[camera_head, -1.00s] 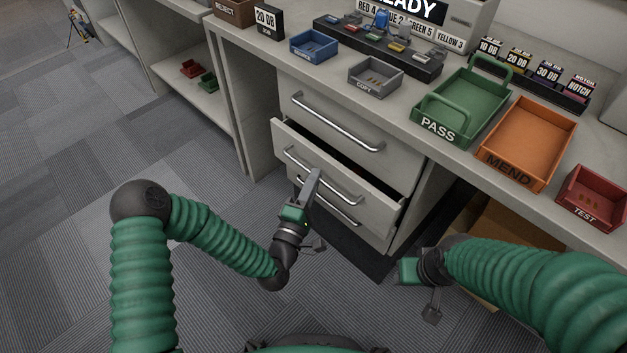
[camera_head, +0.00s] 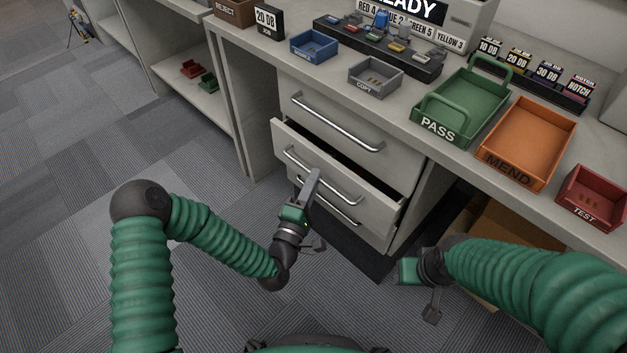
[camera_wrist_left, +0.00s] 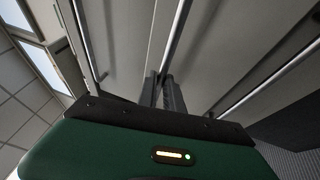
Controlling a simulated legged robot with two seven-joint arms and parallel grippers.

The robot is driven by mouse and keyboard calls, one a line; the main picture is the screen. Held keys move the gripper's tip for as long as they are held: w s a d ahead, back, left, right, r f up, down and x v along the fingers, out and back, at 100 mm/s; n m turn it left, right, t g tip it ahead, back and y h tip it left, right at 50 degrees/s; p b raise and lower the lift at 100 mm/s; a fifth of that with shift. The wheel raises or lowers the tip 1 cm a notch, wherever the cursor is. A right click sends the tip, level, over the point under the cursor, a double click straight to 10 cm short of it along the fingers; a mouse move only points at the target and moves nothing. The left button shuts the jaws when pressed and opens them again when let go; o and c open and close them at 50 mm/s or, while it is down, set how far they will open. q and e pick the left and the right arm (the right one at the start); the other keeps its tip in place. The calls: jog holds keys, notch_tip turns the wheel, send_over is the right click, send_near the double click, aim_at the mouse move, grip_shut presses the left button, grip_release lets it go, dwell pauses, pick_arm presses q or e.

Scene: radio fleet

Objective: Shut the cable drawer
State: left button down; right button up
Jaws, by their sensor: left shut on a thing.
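The cable drawer (camera_head: 378,213) is the middle drawer of the grey unit under the bench. It stands partly open, with a dark gap showing above its front. Its long metal handle (camera_head: 298,160) runs across the front. My left gripper (camera_head: 316,174) is at this handle, shut on its bar. In the left wrist view the two fingers (camera_wrist_left: 166,82) meet a bar between other long handles. My right gripper (camera_head: 408,271) hangs right of the drawer unit, apart from it, and its fingers are not clear.
The upper drawer (camera_head: 340,130) is shut and a lower handle (camera_head: 335,207) sits below. The bench above carries a green PASS tray (camera_head: 458,141), an orange MEND tray (camera_head: 512,181) and small bins. A cardboard box (camera_head: 482,223) stands under the bench at right.

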aim_at(326, 171)
pick_arm(q)
jog(key=shift+f, duration=0.2)
jog(key=w+d, duration=0.2)
jog(key=w, duration=0.1)
jog(key=shift+d, duration=0.35)
jog(key=shift+d+r, duration=0.1)
jog(key=c, duration=1.9)
grip_release()
jog(key=shift+w, duration=0.1)
jog(key=o, duration=0.4)
jog(key=shift+w+d, duration=0.1)
jog(key=shift+w, duration=0.05)
